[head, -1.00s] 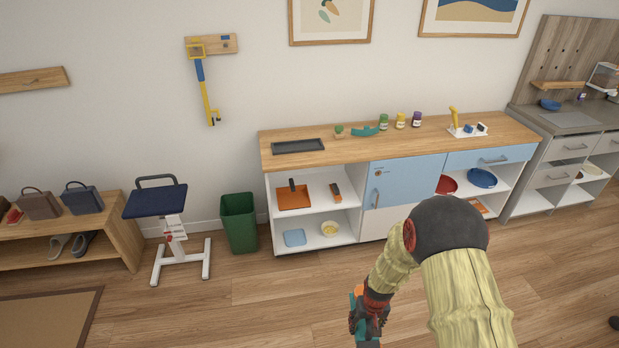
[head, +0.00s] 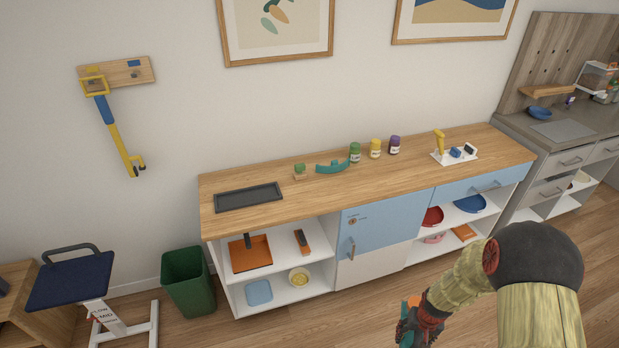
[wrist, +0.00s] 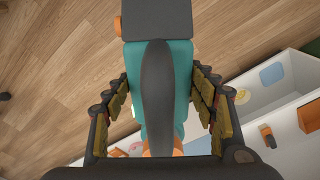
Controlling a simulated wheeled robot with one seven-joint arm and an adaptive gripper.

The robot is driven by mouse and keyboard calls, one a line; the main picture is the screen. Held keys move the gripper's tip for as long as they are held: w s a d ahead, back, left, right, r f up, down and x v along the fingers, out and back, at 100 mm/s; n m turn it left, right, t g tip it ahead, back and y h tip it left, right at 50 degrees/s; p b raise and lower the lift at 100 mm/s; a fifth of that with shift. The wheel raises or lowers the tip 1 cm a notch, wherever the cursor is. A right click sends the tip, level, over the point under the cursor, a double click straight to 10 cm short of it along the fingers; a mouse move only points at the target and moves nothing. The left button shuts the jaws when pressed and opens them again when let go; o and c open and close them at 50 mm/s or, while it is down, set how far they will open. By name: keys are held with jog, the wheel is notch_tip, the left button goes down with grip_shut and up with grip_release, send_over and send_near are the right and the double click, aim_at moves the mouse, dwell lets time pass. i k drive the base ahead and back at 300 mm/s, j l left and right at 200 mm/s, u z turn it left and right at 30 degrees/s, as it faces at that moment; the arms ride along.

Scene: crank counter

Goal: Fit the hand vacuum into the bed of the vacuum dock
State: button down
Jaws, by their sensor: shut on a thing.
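The hand vacuum (wrist: 181,80) is teal with a dark grey strip and nose and orange parts. In the wrist view it lies between both fingers of my gripper (wrist: 163,100), which is shut on it. In the head view my gripper (head: 416,318) holds the vacuum low in front of the counter, partly cut off by the bottom edge. I cannot tell for sure which thing is the vacuum dock. A wooden wall board (head: 138,71) with a yellow square frame and a blue and yellow rod hangs at the upper left, apart from my gripper.
A wooden counter (head: 290,200) bears a dark tray (head: 248,197), a teal curved thing (head: 332,167), several jars and a white stand (head: 455,156). A green bin (head: 188,283) and a dark-seated stool (head: 70,279) stand at the left. Floor shows in front of the counter.

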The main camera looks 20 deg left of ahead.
aim_at(246, 199)
jog(key=i+l+z, duration=0.1)
jog(key=i+z, duration=0.3)
jog(key=i, duration=0.3)
jog(key=i+j+z, duration=0.1)
jog(key=i+z, duration=0.3)
jog(key=i, duration=0.3)
jog(key=i+u, duration=0.15)
jog(key=u, duration=2.25)
